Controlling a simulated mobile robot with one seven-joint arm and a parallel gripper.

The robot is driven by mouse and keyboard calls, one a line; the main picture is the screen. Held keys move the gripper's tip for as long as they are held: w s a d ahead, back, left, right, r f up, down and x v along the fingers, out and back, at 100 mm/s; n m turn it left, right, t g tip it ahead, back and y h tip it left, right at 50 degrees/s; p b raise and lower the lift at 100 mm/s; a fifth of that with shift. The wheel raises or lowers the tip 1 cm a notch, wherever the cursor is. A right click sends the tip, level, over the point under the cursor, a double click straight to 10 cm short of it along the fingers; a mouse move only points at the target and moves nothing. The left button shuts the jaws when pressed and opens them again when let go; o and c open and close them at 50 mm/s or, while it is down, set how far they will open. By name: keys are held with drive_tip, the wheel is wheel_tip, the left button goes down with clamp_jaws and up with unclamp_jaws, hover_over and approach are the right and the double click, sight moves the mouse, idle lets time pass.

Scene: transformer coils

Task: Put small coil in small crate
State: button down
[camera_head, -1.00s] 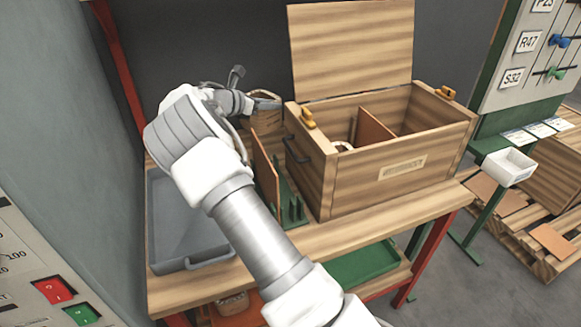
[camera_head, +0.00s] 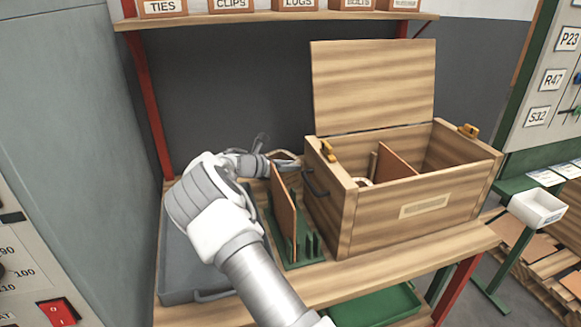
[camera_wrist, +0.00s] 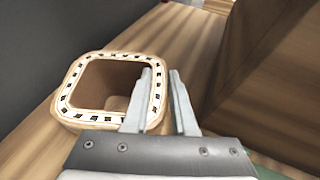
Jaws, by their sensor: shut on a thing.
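A tan, square-ringed coil (camera_wrist: 68,102) with a pale, dark-slotted rim stands on the wooden bench in the wrist view. My gripper (camera_wrist: 160,80) is shut on its right-hand wall, one finger inside the opening and one outside. In the head view my gripper (camera_head: 285,166) is left of the open wooden crate, and only the coil's top edge (camera_head: 286,154) shows behind it. The crate (camera_head: 420,208) has its lid raised and a brown divider (camera_head: 394,162) inside. Part of another pale ring-shaped thing (camera_head: 363,182) shows in its left compartment. The crate's floor is hidden.
A green rack (camera_head: 304,250) with an upright brown board (camera_head: 283,205) stands between my arm and the crate. A grey tray (camera_head: 176,265) lies at the left. A shelf with labelled boxes (camera_head: 232,5) runs above.

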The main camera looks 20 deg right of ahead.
drive_tip(key=c, duration=0.7)
unclamp_jaws()
drive_tip(key=shift+f, duration=0.1)
